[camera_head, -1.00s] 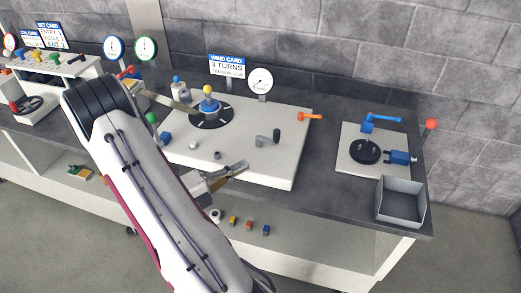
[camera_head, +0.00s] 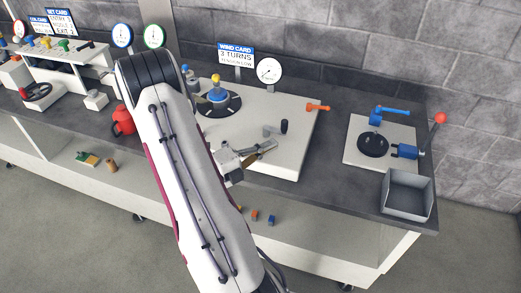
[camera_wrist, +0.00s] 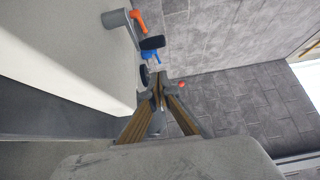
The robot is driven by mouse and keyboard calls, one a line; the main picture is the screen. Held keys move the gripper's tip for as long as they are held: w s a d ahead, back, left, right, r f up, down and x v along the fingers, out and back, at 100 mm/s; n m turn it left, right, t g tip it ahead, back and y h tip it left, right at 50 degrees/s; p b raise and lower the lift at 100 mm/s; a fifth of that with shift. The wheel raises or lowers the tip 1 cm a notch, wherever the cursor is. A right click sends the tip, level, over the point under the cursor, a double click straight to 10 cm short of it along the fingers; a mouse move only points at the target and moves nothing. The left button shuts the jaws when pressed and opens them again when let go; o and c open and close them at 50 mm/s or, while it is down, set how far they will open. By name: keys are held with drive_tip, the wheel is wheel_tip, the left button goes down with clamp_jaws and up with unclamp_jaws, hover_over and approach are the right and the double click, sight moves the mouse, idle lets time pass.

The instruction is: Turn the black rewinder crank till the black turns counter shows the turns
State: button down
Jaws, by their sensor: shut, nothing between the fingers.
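The crank has a grey arm (camera_head: 268,131) and an upright black knob (camera_head: 284,126). It stands on the white panel (camera_head: 285,160) near its right end. In the wrist view the black knob (camera_wrist: 152,42) is just above the fingertips, with the crank's grey hub (camera_wrist: 115,18) to its left. My gripper (camera_head: 273,145) is shut and empty, just in front of the crank; a gap to the knob shows in the wrist view. A white round dial (camera_head: 268,70) stands behind the panel beside the wind card (camera_head: 236,54), which reads 3 TURNS, TENSION LOW. The dial's reading is too small to tell.
A blue spool with a yellow top (camera_head: 216,88) sits on a black disc. An orange lever (camera_head: 318,107) is at the panel's right edge. Further right are a white plate with blue levers (camera_head: 354,155) and a grey open bin (camera_head: 407,211).

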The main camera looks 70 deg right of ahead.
sight(286, 128)
drive_tip(key=shift+x, duration=0.9)
drive_tip(key=d, duration=0.2)
drive_tip(key=shift+d, duration=0.3)
drive_tip(key=shift+w+d, duration=0.1)
drive_tip(key=shift+d, duration=0.85)
drive_tip(key=shift+x, duration=0.85)
drive_tip(key=shift+s+d+n+t+h, duration=0.25)
drive_tip(key=shift+d+n+t+h, duration=0.25)
drive_tip(key=shift+n+t, duration=0.4)
drive_tip(key=shift+s+d+n+t+h, duration=0.25)
drive_tip(key=shift+n+t+h, duration=0.35)
drive_tip(key=shift+t, duration=0.5)
drive_tip(key=shift+w+d, duration=0.1)
drive_tip(key=shift+d, duration=0.15)
drive_tip(key=shift+s+d, duration=0.2)
drive_tip(key=shift+d, duration=0.15)
drive_tip(key=shift+d+n+t+h, duration=0.3)
drive_tip(key=shift+n+t, duration=0.3)
drive_tip(key=shift+t, duration=0.2)
